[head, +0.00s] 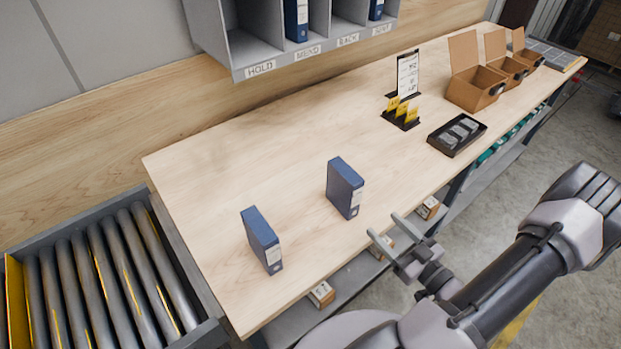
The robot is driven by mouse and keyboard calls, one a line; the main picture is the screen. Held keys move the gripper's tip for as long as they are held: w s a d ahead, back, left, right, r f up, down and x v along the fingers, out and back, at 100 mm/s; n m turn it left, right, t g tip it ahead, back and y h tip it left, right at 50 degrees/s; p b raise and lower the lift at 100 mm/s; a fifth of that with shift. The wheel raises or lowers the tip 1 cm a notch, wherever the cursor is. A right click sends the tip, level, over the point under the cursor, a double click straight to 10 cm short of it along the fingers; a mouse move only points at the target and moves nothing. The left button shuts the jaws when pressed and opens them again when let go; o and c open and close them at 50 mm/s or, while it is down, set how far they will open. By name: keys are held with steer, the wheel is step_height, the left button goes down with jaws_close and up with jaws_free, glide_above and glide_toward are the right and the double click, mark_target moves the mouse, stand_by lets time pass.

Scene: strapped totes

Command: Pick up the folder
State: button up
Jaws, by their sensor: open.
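Two dark blue folders stand upright on the wooden table (215,200). One folder (345,188) is near the middle of the table, and the other folder (262,240) is nearer the left end. Each has a pale label on its narrow side. Another blue folder (296,18) stands in a compartment of the grey shelf above, and part of one more (376,10) shows to its right. My gripper (382,226) is open and empty. It is off the table's front edge, to the lower right of the middle folder and apart from it.
The grey shelf (238,72) has labelled compartments. A roller conveyor (105,275) adjoins the table's left end. A black tray (440,150), yellow tabs in a holder (401,112), a clipboard stand (408,75) and open cardboard boxes (474,92) stand to the right. Small boxes (321,294) sit below the table.

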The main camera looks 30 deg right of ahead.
mark_target(359, 199)
steer(key=w+b, duration=0.1)
steer(key=w, duration=0.2)
steer(key=w+b, duration=0.1)
steer(key=w, duration=0.3)
steer(key=w+b, duration=0.1)
steer(key=w, duration=0.3)
steer(key=shift+w+d+f, duration=0.1)
steer(key=shift+d+f, duration=0.1)
steer(key=shift+d, duration=0.05)
steer(key=w, duration=0.1)
steer(key=w+b, duration=0.1)
steer(key=w, duration=0.1)
steer(key=w+a+b, duration=0.1)
steer(key=w, duration=0.1)
steer(key=shift+r, duration=0.2)
steer(key=shift+w+d+r, duration=0.1)
steer(key=shift+w, duration=0.35)
jaws_close()
